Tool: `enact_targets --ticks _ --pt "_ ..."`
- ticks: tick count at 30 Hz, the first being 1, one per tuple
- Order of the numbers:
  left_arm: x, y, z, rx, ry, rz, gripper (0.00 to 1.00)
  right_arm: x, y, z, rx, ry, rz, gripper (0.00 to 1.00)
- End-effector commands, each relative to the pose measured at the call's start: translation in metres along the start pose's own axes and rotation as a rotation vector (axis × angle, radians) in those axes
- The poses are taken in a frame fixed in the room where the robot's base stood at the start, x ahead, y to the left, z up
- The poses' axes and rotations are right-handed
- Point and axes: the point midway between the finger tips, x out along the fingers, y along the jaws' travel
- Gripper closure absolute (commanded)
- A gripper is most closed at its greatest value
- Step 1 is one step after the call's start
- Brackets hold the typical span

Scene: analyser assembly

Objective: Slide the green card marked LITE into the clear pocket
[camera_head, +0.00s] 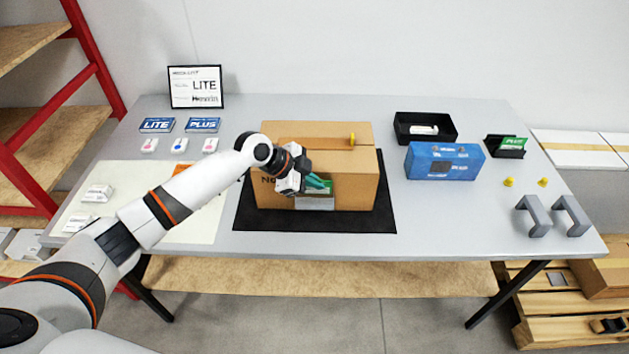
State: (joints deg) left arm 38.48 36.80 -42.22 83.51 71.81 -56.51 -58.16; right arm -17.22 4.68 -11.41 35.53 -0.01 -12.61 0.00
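A cardboard box (355,190) stands on a black mat (385,221) at the table's middle. A clear pocket (315,203) is on its front face. A green card (326,188) shows at the pocket's upper edge, seemingly partly inside it; its marking is too small to read. My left gripper (317,182) is at the card's top edge and looks shut on it, though the wrist hides part of the contact. Another green card (513,142) stands in a black holder (506,152) at the right. My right gripper is not in view.
A blue box (444,162) and a black tray (425,139) with a white item stand right of the carton. Grey handles (535,215) lie at the right. A LITE sign (196,87), label cards and a pale mat (118,174) are left.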

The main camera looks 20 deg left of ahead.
Motion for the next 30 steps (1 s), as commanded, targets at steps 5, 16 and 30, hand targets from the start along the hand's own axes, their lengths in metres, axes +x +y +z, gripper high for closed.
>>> enact_targets --ticks 5,16,30 --pt "0.002 -0.001 -0.002 0.000 0.000 0.000 1.00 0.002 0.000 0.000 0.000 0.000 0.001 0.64" --pt "0.006 -0.002 -0.005 0.000 0.000 0.000 1.00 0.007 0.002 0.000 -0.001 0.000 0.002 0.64" --pt "0.009 -0.003 -0.008 0.000 0.000 0.000 1.00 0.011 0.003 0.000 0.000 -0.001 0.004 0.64"
